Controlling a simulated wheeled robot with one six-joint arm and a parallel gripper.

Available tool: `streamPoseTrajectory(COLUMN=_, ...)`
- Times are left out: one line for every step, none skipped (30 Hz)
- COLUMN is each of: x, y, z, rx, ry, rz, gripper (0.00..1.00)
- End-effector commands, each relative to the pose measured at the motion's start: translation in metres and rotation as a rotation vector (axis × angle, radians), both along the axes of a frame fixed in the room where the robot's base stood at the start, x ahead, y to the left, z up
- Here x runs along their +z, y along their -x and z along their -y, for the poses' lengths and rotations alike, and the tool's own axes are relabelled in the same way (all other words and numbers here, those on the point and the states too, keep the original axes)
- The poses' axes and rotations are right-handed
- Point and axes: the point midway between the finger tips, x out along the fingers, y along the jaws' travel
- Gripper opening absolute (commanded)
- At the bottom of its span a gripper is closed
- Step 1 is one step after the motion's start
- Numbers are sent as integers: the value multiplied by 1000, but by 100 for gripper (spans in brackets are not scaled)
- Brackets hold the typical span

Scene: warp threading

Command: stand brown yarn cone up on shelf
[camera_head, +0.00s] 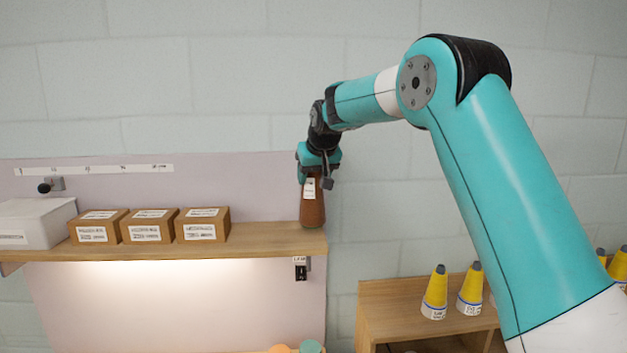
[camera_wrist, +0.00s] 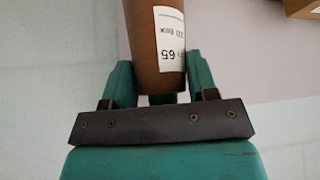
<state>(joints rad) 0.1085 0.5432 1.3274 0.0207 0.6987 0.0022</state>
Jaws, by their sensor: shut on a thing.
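The brown yarn cone (camera_head: 313,212) is upright at the right end of the wooden shelf (camera_head: 262,240) in the head view, with a white label facing out. Its wide base is down at the shelf's top surface; I cannot tell whether it touches. My gripper (camera_head: 318,172) is above it, pointing down, shut on its narrow upper part. In the wrist view the brown cone (camera_wrist: 149,65) stands between the two teal fingers (camera_wrist: 158,85), its printed label partly visible. The cone's tip is hidden by the gripper.
Several brown labelled boxes (camera_head: 147,227) and a white box (camera_head: 35,224) stand on the shelf to the left. The shelf between boxes and cone is clear. Yellow cones (camera_head: 436,291) stand on a lower wooden cabinet (camera_head: 385,300) at the right. A small black device (camera_head: 300,268) hangs under the shelf end.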

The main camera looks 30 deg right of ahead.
Motion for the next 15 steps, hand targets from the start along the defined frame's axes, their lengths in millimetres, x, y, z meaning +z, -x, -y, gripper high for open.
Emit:
streamPoseTrajectory(x=-5, y=0, z=0, rx=0, ry=0, rz=-3, gripper=5)
streamPoseTrajectory(x=-9, y=0, z=0, rx=0, ry=0, rz=-2, gripper=5)
streamPoseTrajectory(x=-14, y=0, z=0, rx=0, ry=0, rz=-2, gripper=5)
streamPoseTrajectory(x=-16, y=0, z=0, rx=0, ry=0, rz=-1, gripper=5)
streamPoseTrajectory(x=-18, y=0, z=0, rx=0, ry=0, rz=0, gripper=5)
streamPoseTrajectory(x=-19, y=0, z=0, rx=0, ry=0, rz=1, gripper=5)
streamPoseTrajectory(x=-20, y=0, z=0, rx=0, ry=0, rz=2, gripper=5)
streamPoseTrajectory(x=-20, y=0, z=0, rx=0, ry=0, rz=2, gripper=5)
streamPoseTrajectory(x=-20, y=0, z=0, rx=0, ry=0, rz=2, gripper=5)
streamPoseTrajectory(x=-20, y=0, z=0, rx=0, ry=0, rz=2, gripper=5)
streamPoseTrajectory(x=-20, y=0, z=0, rx=0, ry=0, rz=2, gripper=5)
streamPoseTrajectory(x=-20, y=0, z=0, rx=0, ry=0, rz=2, gripper=5)
streamPoseTrajectory(x=-21, y=0, z=0, rx=0, ry=0, rz=2, gripper=5)
streamPoseTrajectory(x=-21, y=0, z=0, rx=0, ry=0, rz=0, gripper=60)
streamPoseTrajectory(x=-21, y=0, z=0, rx=0, ry=0, rz=0, gripper=69)
